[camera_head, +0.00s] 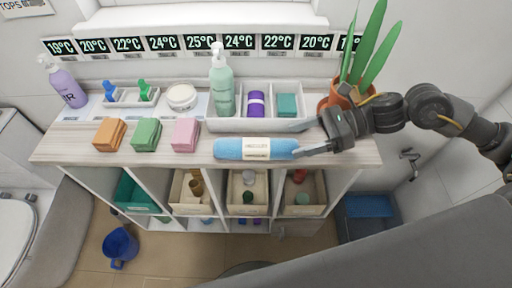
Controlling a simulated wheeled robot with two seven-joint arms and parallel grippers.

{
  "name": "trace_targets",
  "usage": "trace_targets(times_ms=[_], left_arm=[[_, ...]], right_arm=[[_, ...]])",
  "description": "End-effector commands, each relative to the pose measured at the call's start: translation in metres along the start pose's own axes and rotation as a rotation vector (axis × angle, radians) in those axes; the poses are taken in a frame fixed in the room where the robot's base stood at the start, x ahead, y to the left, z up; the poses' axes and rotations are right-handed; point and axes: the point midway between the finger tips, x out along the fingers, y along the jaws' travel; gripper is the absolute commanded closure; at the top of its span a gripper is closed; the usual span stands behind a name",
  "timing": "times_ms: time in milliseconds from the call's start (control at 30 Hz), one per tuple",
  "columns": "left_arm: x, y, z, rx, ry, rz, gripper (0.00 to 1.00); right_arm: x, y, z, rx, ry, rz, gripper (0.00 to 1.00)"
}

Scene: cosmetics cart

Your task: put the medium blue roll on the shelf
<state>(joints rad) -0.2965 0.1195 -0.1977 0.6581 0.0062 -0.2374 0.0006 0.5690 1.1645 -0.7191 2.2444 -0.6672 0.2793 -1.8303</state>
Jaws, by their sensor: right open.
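The blue roll (228,148), light blue with a white printed label band, lies lengthwise along the front edge of the wooden cart top (350,158), in front of the white divided tray. My right gripper (297,140) comes in from the right with its fingers apart at the roll's right end. One finger is at the front near that end and the other is farther back by the tray. I cannot tell whether a finger touches the roll. My left gripper is out of view.
The tray (240,125) holds a green pump bottle (221,85), a purple roll (256,104) and a teal block (287,105). Orange, green and pink blocks (185,134) stand left of the roll. A potted plant (338,98) is beside my right wrist. Shelf bins (193,192) sit below.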

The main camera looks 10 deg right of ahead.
Motion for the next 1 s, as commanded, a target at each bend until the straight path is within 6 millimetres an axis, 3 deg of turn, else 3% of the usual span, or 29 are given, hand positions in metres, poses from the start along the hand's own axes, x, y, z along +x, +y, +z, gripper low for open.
trace_targets(times_ms=[167,500,800,1000], left_arm=[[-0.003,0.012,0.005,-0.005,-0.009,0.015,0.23],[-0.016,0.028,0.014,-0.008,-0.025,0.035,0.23],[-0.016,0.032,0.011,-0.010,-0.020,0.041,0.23],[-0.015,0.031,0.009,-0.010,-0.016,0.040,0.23]], right_arm=[[0.006,0.001,0.002,0.000,-0.001,0.003,0.27],[0.054,0.001,0.001,0.002,0.000,0.003,0.27],[0.059,0.000,0.000,0.000,0.001,0.001,0.27],[0.059,0.000,0.000,0.000,0.001,0.001,0.50]])
